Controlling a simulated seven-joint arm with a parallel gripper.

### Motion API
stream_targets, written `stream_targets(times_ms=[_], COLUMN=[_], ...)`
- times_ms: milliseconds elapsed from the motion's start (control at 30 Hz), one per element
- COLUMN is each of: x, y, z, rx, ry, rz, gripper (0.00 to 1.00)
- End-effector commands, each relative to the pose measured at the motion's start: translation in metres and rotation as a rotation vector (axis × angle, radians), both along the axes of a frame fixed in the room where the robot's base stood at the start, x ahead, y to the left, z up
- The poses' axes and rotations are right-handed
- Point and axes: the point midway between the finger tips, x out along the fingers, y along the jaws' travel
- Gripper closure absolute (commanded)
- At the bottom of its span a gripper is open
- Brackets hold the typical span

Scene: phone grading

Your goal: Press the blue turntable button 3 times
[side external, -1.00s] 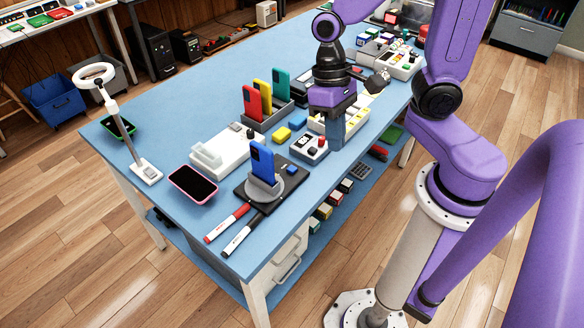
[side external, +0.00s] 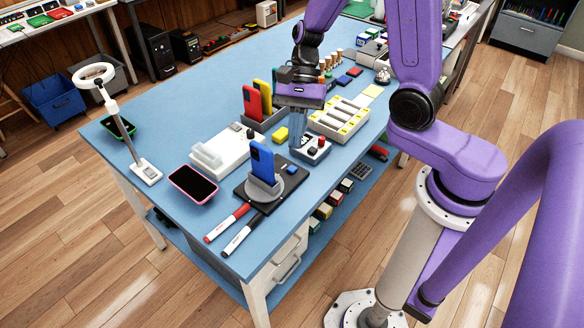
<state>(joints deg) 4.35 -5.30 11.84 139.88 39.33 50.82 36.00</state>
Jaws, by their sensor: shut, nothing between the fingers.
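The blue button (side external: 291,169) is a small raised block at the back right corner of the black turntable base (side external: 258,203). A blue phone (side external: 262,162) stands upright in the grey cradle (side external: 266,188) on the round turntable. My gripper (side external: 296,153) points down with its fingers shut and empty. Its fingertips are beyond the blue button in the picture, near the left side of a small box (side external: 314,154) with a red button. They appear above the table and apart from the blue button; the exact height is hard to tell.
Red and yellow phones stand in a rack (side external: 265,122) behind. A divided tray (side external: 340,119) is to the right. Red and black markers (side external: 238,236) lie in front.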

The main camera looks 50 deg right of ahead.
Motion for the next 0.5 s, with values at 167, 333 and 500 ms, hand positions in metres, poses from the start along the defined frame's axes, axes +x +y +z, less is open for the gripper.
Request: stream_targets(times_ms=[167,333,500], x=[0.013,0.025,0.034], y=[-0.003,-0.007,-0.013], z=[-0.007,-0.012,-0.019], rx=[0.016,0.037,0.061], ry=[0.072,0.139,0.208], rz=[-0.213,-0.411,-0.609], gripper=[1.00,1.00,1.00])
